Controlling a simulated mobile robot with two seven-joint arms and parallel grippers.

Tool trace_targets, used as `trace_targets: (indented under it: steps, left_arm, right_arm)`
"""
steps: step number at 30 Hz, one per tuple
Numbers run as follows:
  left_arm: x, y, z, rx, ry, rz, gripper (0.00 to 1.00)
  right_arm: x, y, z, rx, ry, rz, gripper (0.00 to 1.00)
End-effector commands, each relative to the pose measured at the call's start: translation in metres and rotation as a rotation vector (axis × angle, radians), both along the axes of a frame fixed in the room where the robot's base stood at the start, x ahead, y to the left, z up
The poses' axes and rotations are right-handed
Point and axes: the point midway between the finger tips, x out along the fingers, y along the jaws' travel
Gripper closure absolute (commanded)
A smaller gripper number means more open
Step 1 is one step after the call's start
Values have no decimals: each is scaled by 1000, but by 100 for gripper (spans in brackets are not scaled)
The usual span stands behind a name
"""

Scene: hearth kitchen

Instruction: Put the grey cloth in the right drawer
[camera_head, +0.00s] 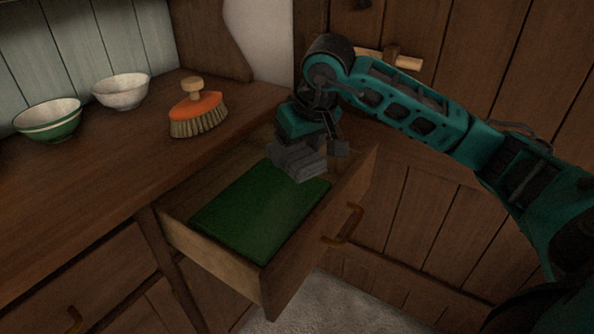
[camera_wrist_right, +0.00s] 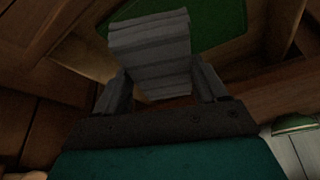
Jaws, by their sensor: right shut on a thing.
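The grey cloth (camera_head: 299,160) is a folded, ridged bundle at the tip of my right gripper (camera_head: 308,150). In the right wrist view the cloth (camera_wrist_right: 151,50) sits between the two fingers (camera_wrist_right: 160,88), which are shut on it. The right drawer (camera_head: 262,279) is pulled open, with a green lining or flat green item (camera_head: 255,212) on its floor. My right gripper holds the cloth over the back part of the open drawer. Whether the cloth touches the green surface, I cannot tell. My left gripper is not in view.
On the counter (camera_head: 120,175) stand an orange-topped brush (camera_head: 198,112), a white bowl (camera_head: 121,91) and a green-and-white bowl (camera_head: 48,120). A shut drawer (camera_head: 75,285) is at the lower left. The open drawer's front panel and handle (camera_head: 346,224) stick out over the floor.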

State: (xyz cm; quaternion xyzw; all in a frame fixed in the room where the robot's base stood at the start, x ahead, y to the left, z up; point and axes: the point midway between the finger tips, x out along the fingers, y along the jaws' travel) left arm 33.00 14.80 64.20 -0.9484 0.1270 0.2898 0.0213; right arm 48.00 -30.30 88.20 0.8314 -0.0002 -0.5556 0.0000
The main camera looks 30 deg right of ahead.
Motion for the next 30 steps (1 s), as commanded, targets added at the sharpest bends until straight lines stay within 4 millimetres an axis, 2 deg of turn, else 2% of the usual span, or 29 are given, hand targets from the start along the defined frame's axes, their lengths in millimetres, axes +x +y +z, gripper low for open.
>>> trace_targets:
  steps: [9,19,30]
  left_arm:
    - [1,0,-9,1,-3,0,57]
    - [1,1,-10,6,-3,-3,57]
    - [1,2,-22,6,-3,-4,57]
  right_arm:
    - [0,0,-42,1,2,0,53]
    - [0,0,-44,1,-1,0,53]
    - [0,0,-56,-1,-1,0,53]
